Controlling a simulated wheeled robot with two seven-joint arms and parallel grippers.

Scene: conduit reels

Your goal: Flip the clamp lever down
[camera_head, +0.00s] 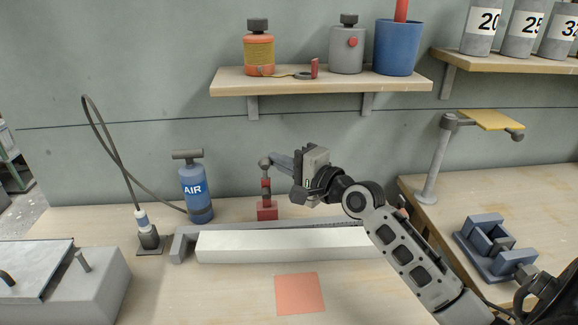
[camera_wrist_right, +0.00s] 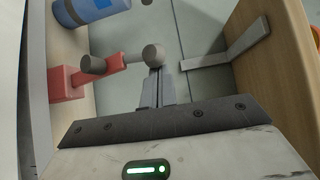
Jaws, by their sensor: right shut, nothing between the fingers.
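The clamp (camera_head: 267,211) is red and stands at the back of the bench, with a grey pivot on its post. Its lever stands upright, ending in a round grey knob (camera_head: 265,161). In the right wrist view the clamp base (camera_wrist_right: 66,85) is at the left and the knob (camera_wrist_right: 153,54) is just past my fingertips. My right gripper (camera_head: 276,159) is shut and empty, pointing left, with its tips at the knob. I cannot tell whether they touch it. My left gripper is not in view.
A long white conduit (camera_head: 290,246) lies in front of the clamp. A blue air bottle (camera_head: 196,192) stands to the left. A wooden shelf (camera_head: 330,84) with containers hangs above my gripper. An orange square (camera_head: 300,293) marks the bench front. A blue vise (camera_head: 490,245) sits at right.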

